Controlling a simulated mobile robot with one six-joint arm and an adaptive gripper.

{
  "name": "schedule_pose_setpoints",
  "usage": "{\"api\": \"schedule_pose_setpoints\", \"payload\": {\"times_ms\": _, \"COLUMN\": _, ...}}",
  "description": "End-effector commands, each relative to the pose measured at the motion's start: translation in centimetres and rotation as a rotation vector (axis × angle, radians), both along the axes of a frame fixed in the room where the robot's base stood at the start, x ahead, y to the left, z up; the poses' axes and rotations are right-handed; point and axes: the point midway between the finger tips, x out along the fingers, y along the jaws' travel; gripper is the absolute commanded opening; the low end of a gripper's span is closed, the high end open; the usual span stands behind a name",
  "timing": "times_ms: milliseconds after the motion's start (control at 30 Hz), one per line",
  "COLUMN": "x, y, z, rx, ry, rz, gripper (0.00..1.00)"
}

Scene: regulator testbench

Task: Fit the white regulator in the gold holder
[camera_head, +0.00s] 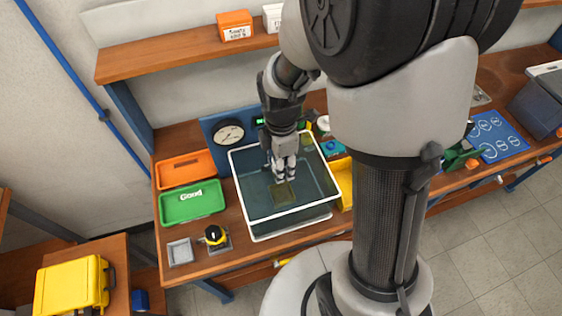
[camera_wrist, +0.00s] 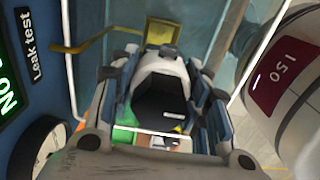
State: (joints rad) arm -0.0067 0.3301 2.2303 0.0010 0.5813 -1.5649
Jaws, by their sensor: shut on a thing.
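My gripper (camera_head: 285,177) reaches down into the clear, white-rimmed water tank (camera_head: 236,183) on the bench. In the wrist view its blue-grey fingers (camera_wrist: 162,105) stand on both sides of the white regulator (camera_wrist: 158,62), which has a dark, black-edged face, and are shut on it. In the head view the regulator is not clearly visible. The gold holder (camera_wrist: 163,29) shows just beyond the regulator in the wrist view, with a gold tube (camera_wrist: 95,37) running from it. In the head view the gold holder (camera_head: 284,194) lies low in the tank, close below the fingers. The regulator appears apart from it.
A blue leak-test panel with a dial gauge (camera_head: 229,132) stands behind the tank. Left are an orange tray (camera_head: 185,168), a green "Good" tray (camera_head: 192,203), a small grey tray (camera_head: 181,252) and a black-and-yellow part (camera_head: 215,234). A yellow bin (camera_head: 345,180) is close right.

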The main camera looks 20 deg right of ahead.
Motion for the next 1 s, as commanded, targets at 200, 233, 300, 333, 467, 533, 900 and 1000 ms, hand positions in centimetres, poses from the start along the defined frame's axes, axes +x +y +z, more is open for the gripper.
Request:
{"api": "schedule_pose_setpoints", "payload": {"times_ms": 200, "x": 0.1, "y": 0.0, "z": 0.0, "rx": 0.0, "ry": -0.002, "rz": 0.0, "gripper": 0.01}}
{"api": "schedule_pose_setpoints", "payload": {"times_ms": 233, "x": 0.1, "y": 0.0, "z": 0.0, "rx": 0.0, "ry": -0.002, "rz": 0.0, "gripper": 0.01}}
{"api": "schedule_pose_setpoints", "payload": {"times_ms": 300, "x": 0.1, "y": 0.0, "z": 0.0, "rx": 0.0, "ry": -0.002, "rz": 0.0, "gripper": 0.01}}
{"api": "schedule_pose_setpoints", "payload": {"times_ms": 333, "x": 0.1, "y": 0.0, "z": 0.0, "rx": 0.0, "ry": -0.002, "rz": 0.0, "gripper": 0.01}}
{"api": "schedule_pose_setpoints", "payload": {"times_ms": 467, "x": 0.1, "y": 0.0, "z": 0.0, "rx": 0.0, "ry": -0.002, "rz": 0.0, "gripper": 0.01}}
{"api": "schedule_pose_setpoints", "payload": {"times_ms": 533, "x": 0.1, "y": 0.0, "z": -0.2, "rx": 0.0, "ry": -0.002, "rz": 0.0, "gripper": 0.01}}
{"api": "schedule_pose_setpoints", "payload": {"times_ms": 900, "x": 0.1, "y": 0.0, "z": -1.0, "rx": 0.0, "ry": -0.001, "rz": 0.0, "gripper": 0.01}}
{"api": "schedule_pose_setpoints", "payload": {"times_ms": 1000, "x": 0.1, "y": 0.0, "z": -1.0, "rx": 0.0, "ry": -0.002, "rz": 0.0, "gripper": 0.01}}
